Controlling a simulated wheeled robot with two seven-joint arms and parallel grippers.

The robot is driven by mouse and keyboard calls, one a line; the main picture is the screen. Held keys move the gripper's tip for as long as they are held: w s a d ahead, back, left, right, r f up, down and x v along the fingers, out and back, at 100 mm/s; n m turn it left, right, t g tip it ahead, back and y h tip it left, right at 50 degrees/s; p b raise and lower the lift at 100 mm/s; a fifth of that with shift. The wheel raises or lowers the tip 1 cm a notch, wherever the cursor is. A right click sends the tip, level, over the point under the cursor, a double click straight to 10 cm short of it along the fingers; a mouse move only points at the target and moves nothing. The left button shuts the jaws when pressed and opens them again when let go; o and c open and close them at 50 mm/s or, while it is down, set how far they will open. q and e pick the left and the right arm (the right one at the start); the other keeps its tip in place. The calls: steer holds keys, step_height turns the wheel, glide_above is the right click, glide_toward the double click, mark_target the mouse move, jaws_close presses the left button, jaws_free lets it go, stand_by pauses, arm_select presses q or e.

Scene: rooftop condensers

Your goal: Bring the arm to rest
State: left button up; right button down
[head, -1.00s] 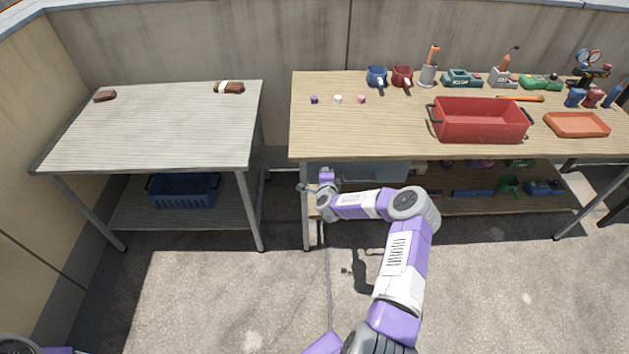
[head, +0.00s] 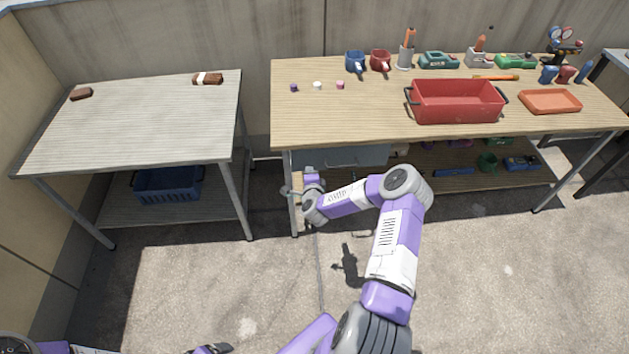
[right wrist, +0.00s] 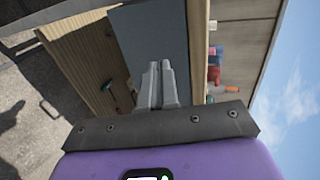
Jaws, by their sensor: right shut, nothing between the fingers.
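My right arm reaches from the bottom of the head view up to an elbow and then bends left. Its right gripper (head: 287,192) is small there, in front of the near left leg of the wooden workbench (head: 330,125) and below its top. In the right wrist view the two grey fingers of the right gripper (right wrist: 155,82) lie together, shut with nothing between them. A blue-grey panel shows behind them. Of my left arm, only pieces show along the bottom left edge of the head view; its fingers cannot be made out.
The bench carries a red crate (head: 455,117), an orange tray (head: 550,110), mugs and tools. A grey table (head: 130,120) stands left, with a blue basket (head: 168,185) on its lower shelf. Concrete floor (head: 480,270) is open in front. A wall runs behind.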

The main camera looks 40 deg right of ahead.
steer(key=p+v, duration=0.1)
steer(key=v, duration=0.5)
steer(key=shift+s+a, duration=0.2)
